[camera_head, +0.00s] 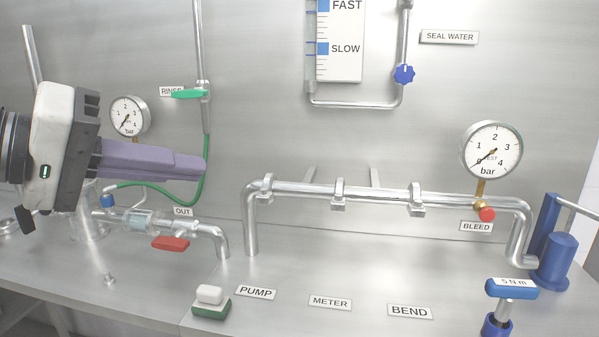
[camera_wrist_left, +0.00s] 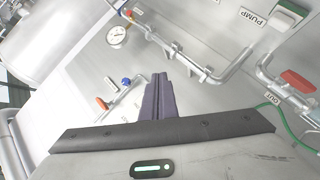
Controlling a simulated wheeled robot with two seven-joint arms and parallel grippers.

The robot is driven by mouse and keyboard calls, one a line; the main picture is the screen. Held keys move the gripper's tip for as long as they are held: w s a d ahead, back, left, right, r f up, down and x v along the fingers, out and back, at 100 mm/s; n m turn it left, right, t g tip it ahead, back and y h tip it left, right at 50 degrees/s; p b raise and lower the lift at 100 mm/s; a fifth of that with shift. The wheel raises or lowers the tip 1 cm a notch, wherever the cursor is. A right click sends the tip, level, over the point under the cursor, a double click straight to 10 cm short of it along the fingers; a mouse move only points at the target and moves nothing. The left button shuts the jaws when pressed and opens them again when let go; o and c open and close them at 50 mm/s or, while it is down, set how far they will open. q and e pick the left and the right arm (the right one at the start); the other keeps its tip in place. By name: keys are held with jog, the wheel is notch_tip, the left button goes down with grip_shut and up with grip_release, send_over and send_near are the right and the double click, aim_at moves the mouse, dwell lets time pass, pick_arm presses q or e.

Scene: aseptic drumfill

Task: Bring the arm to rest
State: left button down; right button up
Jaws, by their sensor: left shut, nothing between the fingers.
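My left arm comes in from the left in the head view. Its gripper (camera_head: 200,166) has purple fingers that are together with nothing between them, and they point right. It is held in the air in front of the steel back panel, over the OUT pipe area. In the left wrist view the closed fingers (camera_wrist_left: 157,78) stand up from the dark gripper body. The gripper hides part of the panel and piping behind it. My right gripper does not show.
The green rinse lever (camera_head: 188,94) and left gauge (camera_head: 130,116) are close to the gripper. The red-handled valve (camera_head: 170,243) sits below it. A pipe run (camera_head: 375,190), BLEED gauge (camera_head: 491,149) and blue-handled tool (camera_head: 511,289) stand right. The worktop's front middle is mostly clear.

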pick_arm(q)
jog(key=s+d+f+n+g+h, duration=0.15)
jog(key=d+f+n+h, duration=0.65)
jog(key=n, duration=0.9)
jog(key=w+a+f+m+t+y, duration=0.1)
jog(key=a+f+m+t+y, duration=0.25)
jog(key=f+m, duration=0.7)
jog(key=w+a+f+m+t+y, duration=0.1)
jog(key=a+f+m+t+y, duration=0.3)
jog(key=f+m, duration=0.65)
jog(key=w+a+f+m+t+y, duration=0.15)
jog(key=f+m+y, duration=0.5)
jog(key=m, duration=0.65)
jog(key=s+f+n+g+y, duration=0.1)
jog(key=s+f+n+g, duration=0.3)
jog(key=s+f, duration=0.6)
jog(key=s+a+f+n+g+y, duration=0.1)
jog(key=s+f+n+g, duration=0.3)
jog(key=s+f+n, duration=0.5)
notch_tip(320, 180, down, 7)
jog(key=shift+s+r+n, duration=0.2)
jog(key=shift+s+n, duration=0.1)
jog(key=shift+s, duration=0.7)
jog(key=shift+a, duration=0.1)
